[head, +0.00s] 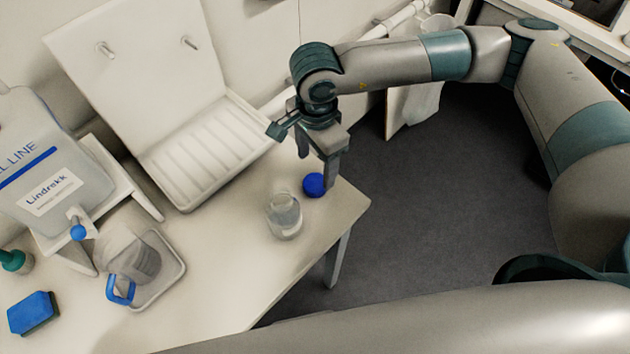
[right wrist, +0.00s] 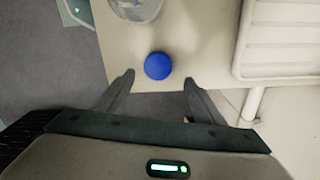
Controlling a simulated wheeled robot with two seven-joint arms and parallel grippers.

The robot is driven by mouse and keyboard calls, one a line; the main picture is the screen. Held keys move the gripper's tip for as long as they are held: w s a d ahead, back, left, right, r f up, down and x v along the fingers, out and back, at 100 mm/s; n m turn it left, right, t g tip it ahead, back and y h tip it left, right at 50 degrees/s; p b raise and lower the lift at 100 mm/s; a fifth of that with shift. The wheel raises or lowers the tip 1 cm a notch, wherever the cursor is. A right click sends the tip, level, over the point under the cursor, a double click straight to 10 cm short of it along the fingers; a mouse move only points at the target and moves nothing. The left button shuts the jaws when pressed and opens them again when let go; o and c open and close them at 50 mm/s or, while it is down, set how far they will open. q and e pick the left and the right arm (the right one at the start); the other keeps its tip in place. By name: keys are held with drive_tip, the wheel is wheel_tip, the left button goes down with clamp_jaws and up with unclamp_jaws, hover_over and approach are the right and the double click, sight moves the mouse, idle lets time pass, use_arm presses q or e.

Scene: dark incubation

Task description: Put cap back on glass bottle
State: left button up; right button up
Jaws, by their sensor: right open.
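The blue cap (head: 314,185) lies on the table near its right corner, just right of the glass bottle. The glass bottle (head: 284,217) stands upright on the table, clear and with no cap on it. My right gripper (head: 317,172) points down over the cap, its fingers apart and empty. In the right wrist view the cap (right wrist: 158,66) sits ahead of and between the open fingertips (right wrist: 158,82), touching neither, and the bottle (right wrist: 136,8) is partly cut off at the top edge. My left gripper is not in view.
A white drying rack (head: 206,150) stands behind on the table (head: 232,262). At the left are a labelled container with a blue tap (head: 50,175), a jug (head: 130,262) on a tray (head: 168,287) and a blue sponge (head: 33,313). The table's right edge is close to the cap.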

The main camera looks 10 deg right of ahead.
sight(315, 182)
drive_tip(key=shift+s+f+p, duration=0.25)
drive_tip(key=shift+f+p, duration=0.5)
drive_tip(key=shift+p, duration=0.35)
wheel_tip(315, 182, down, 3)
drive_tip(key=shift+s+a+r+p, duration=0.1)
drive_tip(key=shift+a+p, duration=0.05)
drive_tip(key=shift+p, duration=0.7)
drive_tip(key=shift+f, duration=0.45)
drive_tip(key=shift+c, duration=0.3)
drive_tip(key=c, duration=1)
drive_tip(key=shift+r, duration=0.15)
drive_tip(key=shift+c, duration=0.2)
